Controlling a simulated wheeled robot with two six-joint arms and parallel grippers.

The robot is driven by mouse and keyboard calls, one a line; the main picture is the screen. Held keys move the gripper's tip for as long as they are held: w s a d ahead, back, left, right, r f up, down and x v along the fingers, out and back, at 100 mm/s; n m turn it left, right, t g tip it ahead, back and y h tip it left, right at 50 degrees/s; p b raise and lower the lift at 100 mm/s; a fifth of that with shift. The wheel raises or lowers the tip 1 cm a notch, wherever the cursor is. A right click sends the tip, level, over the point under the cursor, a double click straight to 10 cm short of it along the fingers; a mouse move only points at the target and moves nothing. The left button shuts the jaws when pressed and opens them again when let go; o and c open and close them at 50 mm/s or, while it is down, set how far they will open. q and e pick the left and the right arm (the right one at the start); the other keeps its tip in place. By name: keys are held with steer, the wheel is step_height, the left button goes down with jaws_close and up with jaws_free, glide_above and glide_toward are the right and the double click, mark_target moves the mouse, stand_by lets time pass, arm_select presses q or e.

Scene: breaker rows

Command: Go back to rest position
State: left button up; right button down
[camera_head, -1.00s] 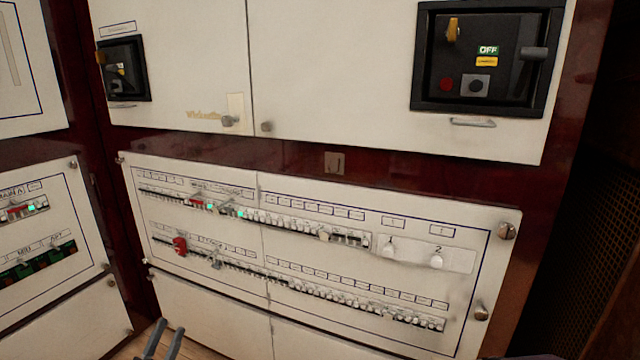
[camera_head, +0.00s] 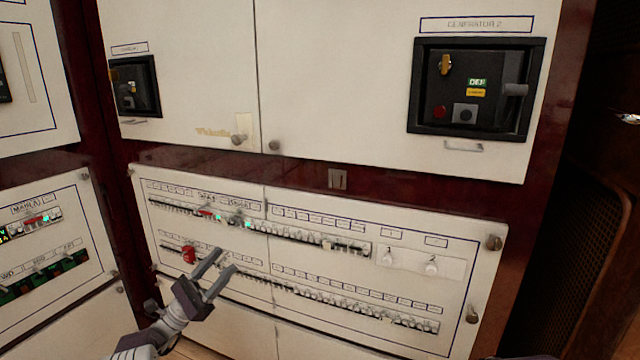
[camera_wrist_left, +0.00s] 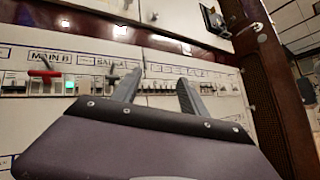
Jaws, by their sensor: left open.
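My left gripper (camera_head: 222,273) comes in from the lower left in the head view, in front of the lower breaker row. Its two fingers are apart and nothing is between them. In the left wrist view its open fingers (camera_wrist_left: 158,92) point toward a breaker row (camera_wrist_left: 130,84) with a red lever (camera_wrist_left: 45,76) at the left. I cannot tell from these frames how far the fingertips are from the panel. My right gripper is not in view.
The white breaker panel (camera_head: 400,215) has two rows of switches, with a red switch (camera_head: 189,254) near the gripper. Above is a cabinet with a black generator box (camera_head: 425,120). Another panel (camera_head: 60,275) stands at left. A dark mesh panel (camera_head: 550,240) is at right.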

arm_select(q)
steer(key=s+d+r+m+g+p, duration=0.1)
steer(key=d+r+m+g, duration=0.1)
steer(key=d+r+g, duration=0.35)
steer(key=s+d+r+m+g+p, duration=0.2)
steer(key=d+r, duration=0.1)
steer(key=d, duration=0.6)
steer(key=s+d+f+m+g+y+p, duration=0.25)
steer(key=s+d+g+y, duration=0.35)
steer(key=s+d, duration=0.5)
steer(key=s+a+f+m+g+y+p, duration=0.1)
steer(key=s+f+m+y, duration=0.1)
steer(key=s+f+y, duration=0.3)
steer(key=s+a+f+m+g+y, duration=0.1)
steer(key=s+a+f+m+y, duration=0.1)
steer(key=s, duration=0.5)
steer(key=s+a+f+m+t+y, duration=0.1)
steer(key=s+a+f+m+y, duration=0.7)
steer(key=a+f, duration=0.45)
steer(key=w+a+r+t+p, duration=0.1)
steer(key=r+p, duration=1.8)
steer(key=w+a+r+m+t+y+p, duration=0.1)
steer(key=a+r+p, duration=0.1)
steer(key=r+p, duration=1.7)
steer(key=shift+w+r, duration=0.2)
steer(key=shift+r, duration=0.35)
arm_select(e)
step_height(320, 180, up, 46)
